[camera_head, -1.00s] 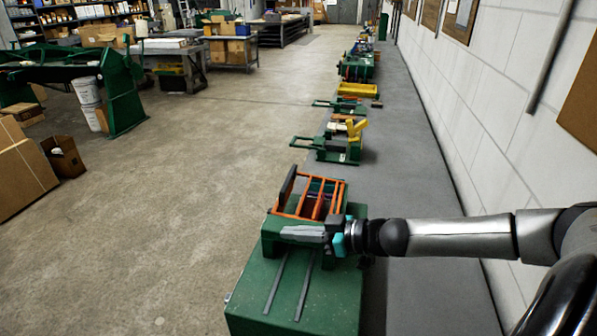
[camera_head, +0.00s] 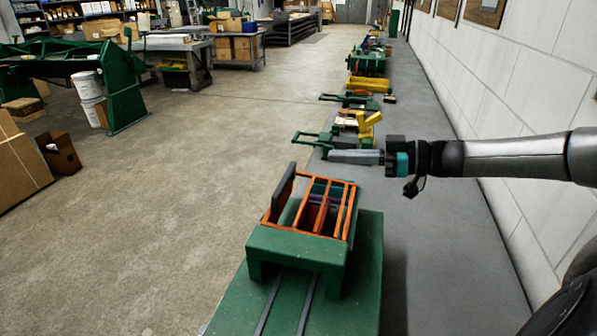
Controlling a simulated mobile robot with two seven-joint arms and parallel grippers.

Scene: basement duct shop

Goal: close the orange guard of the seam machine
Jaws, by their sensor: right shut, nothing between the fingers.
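The green seam machine (camera_head: 300,250) stands at the lower middle of the head view. Its orange guard (camera_head: 350,205) is a barred frame on the machine's top, with dark and purple parts showing between its bars. A dark plate (camera_head: 283,193) stands up at the guard's left side. I cannot tell how fully the guard is closed. My right gripper (camera_head: 334,157) is shut and empty. It points left, above the guard in the picture and apart from it. My left gripper is not in view.
More green machines, one with a yellow part (camera_head: 369,125), stand in a row beyond, along the grey strip (camera_head: 430,225) by the white wall (camera_head: 500,80). Cardboard boxes (camera_head: 25,165) stand at the far left.

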